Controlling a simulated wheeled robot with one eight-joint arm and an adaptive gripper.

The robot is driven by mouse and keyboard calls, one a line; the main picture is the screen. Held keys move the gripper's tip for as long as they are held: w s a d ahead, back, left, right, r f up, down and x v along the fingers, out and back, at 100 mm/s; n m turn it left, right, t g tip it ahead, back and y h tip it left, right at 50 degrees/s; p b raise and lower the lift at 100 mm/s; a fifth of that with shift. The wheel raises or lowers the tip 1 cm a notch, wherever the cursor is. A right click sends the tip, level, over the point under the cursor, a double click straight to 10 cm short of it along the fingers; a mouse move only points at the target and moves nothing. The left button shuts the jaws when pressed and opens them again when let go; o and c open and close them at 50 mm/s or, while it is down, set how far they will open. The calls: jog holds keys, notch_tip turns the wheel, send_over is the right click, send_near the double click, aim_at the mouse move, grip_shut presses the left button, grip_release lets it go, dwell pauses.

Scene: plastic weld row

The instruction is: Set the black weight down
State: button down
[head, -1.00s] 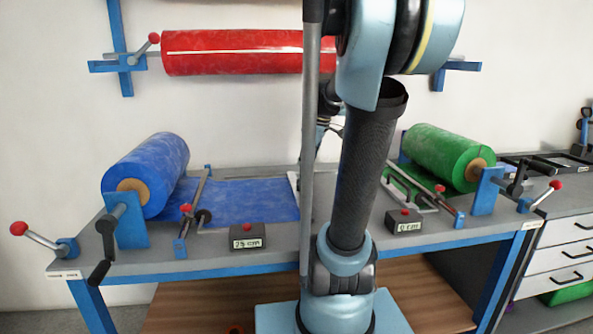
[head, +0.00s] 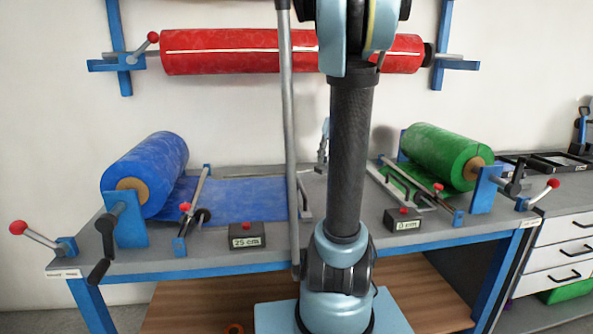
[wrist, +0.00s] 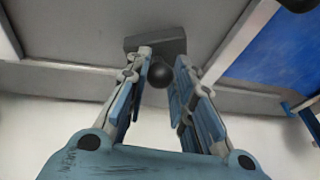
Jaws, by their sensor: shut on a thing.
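In the wrist view, my gripper (wrist: 163,62) has its two fingers closed in around a round black knob. The knob appears to belong to the black weight (wrist: 157,42), a dark block seen just beyond the fingertips. A grey table surface lies behind the block; I cannot tell whether the block touches it. In the head view my arm covers the middle of the table, and the weight cannot be made out there.
A blue roll (head: 150,170) with its sheet lies on the table's left, a green roll (head: 440,155) on its right. A red roll (head: 240,52) hangs on the wall. Display boxes (head: 246,236) and (head: 403,219) stand at the front edge. Levers and cranks stick out at both ends.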

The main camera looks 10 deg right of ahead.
jog(key=shift+w+d, duration=0.1)
jog(key=shift+d, duration=0.2)
jog(key=shift+w+m, duration=0.25)
jog(key=shift+m, duration=0.05)
send_over(298, 167)
notch_tip(298, 167, down, 4)
jog(key=shift+r, duration=0.15)
jog(key=c, duration=1.4)
grip_release()
jog(key=shift+o, duration=0.2)
